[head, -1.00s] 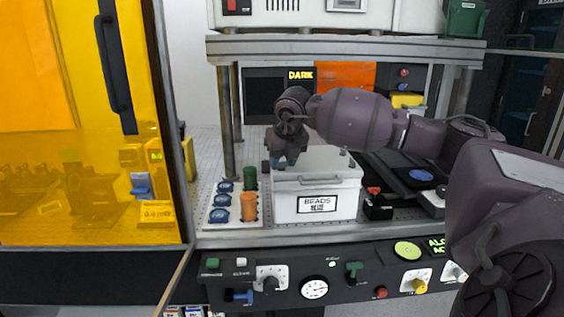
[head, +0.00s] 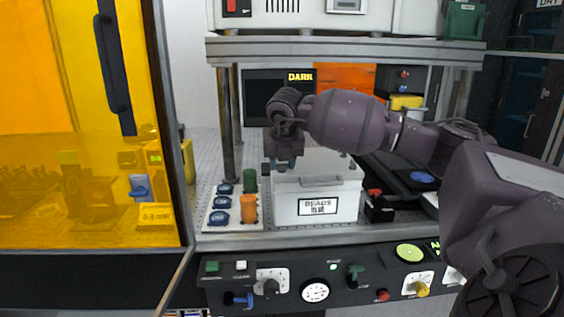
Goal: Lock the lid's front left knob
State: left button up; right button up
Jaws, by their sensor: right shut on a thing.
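A white box labelled BEADS (head: 290,207) stands on the perforated bench with a white lid (head: 322,163) on it. My right gripper (head: 285,164) points down at the lid's left front part. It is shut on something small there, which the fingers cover. The front left knob is hidden behind the gripper, so its turn cannot be seen. My left gripper is not in view.
Left of the box, a white tray (head: 209,229) holds blue-topped jars, a green jar and an orange jar (head: 248,205). A small black-and-red device (head: 377,208) stands right of it. A control panel (head: 330,262) runs below; a shelf (head: 350,48) hangs above.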

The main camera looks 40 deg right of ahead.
jog(key=o, duration=0.9)
jog(key=shift+o, duration=0.2)
jog(key=v, duration=1.1)
jog(key=shift+p, duration=0.35)
jog(key=shift+f, duration=0.1)
